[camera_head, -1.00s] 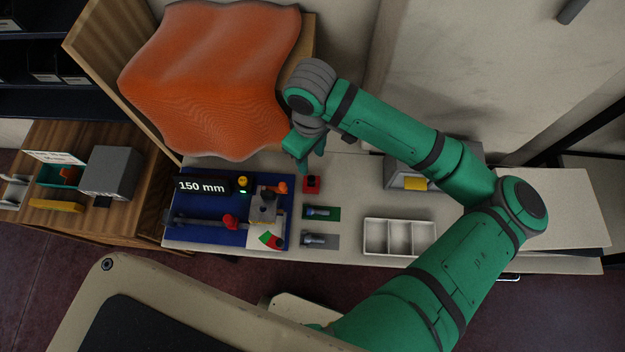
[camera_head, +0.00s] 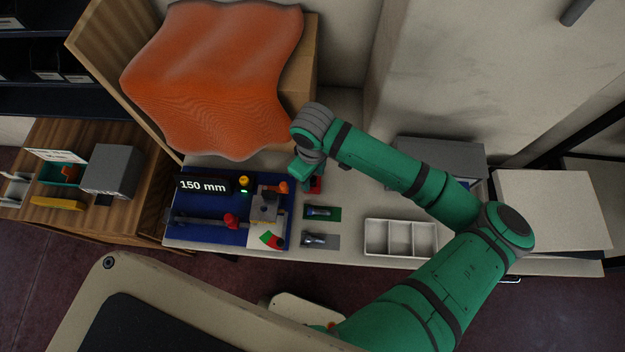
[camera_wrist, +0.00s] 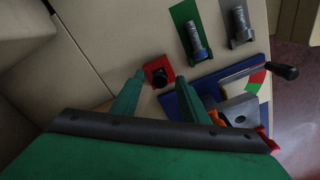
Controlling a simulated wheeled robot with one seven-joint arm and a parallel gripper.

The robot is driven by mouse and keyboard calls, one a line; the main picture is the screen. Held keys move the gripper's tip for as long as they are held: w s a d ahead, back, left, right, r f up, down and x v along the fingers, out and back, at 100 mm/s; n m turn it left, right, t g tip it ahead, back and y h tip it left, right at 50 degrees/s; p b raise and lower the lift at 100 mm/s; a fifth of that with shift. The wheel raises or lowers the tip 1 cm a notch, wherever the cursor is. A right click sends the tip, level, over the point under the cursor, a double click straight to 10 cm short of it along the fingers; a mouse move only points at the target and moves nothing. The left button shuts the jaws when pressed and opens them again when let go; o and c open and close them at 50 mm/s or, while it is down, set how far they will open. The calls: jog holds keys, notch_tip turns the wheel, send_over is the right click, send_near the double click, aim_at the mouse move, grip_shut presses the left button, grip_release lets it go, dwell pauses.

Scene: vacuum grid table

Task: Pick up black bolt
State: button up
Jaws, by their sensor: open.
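The black bolt (camera_wrist: 159,78) stands on a small red pad (camera_wrist: 150,67) in the wrist view, seen almost end-on. In the camera_head view only part of the red pad (camera_head: 319,184) shows, and the bolt is hidden behind my gripper (camera_head: 306,176). In the wrist view my gripper (camera_wrist: 160,76) is open and empty. Its two green fingers lie to the left and right of the bolt in the picture, with a gap on each side. I cannot tell how far the fingertips are above the pad.
Metal bolts lie on a green pad (camera_head: 332,214) and a grey pad (camera_head: 332,241) close by. A blue fixture board (camera_head: 205,207) with a "150 mm" display is to the left. A white three-compartment tray (camera_head: 400,253) is to the right. An orange wavy sheet (camera_head: 215,75) rises behind.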

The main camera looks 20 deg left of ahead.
grip_shut()
jog(key=shift+r, duration=0.15)
